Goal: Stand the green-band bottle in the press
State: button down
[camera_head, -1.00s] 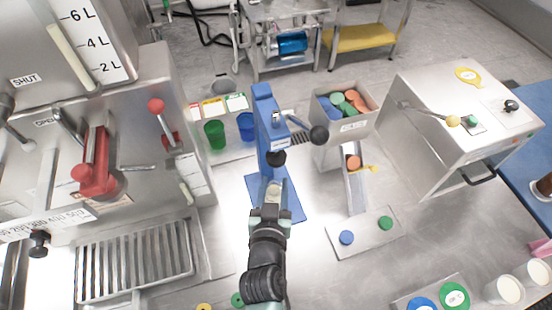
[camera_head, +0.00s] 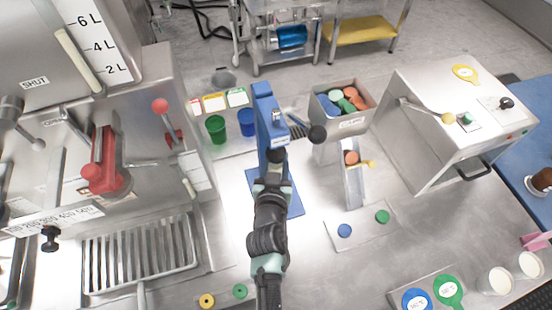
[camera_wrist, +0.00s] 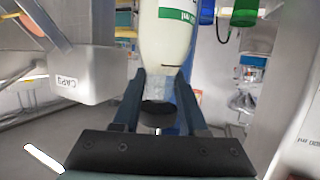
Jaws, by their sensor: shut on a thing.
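The blue press (camera_head: 268,120) stands on a blue base plate (camera_head: 295,203) in the middle of the bench, with a black-knobbed lever (camera_head: 317,133) to its right. My gripper (camera_head: 272,185) is at the front of the press, low over the base plate. In the wrist view my gripper (camera_wrist: 162,88) is shut on the green-band bottle (camera_wrist: 170,45), a white bottle with a green band. The bottle is hidden in the head view. A black round part (camera_wrist: 158,113) shows between the fingers. I cannot tell whether the bottle touches the base.
A steel machine with a grate (camera_head: 140,255) fills the left. Front right bench has some bare room.

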jog(key=shift+f+b, duration=0.4)
jog(key=shift+f, duration=0.2)
jog(key=shift+c, duration=2.2)
grip_release()
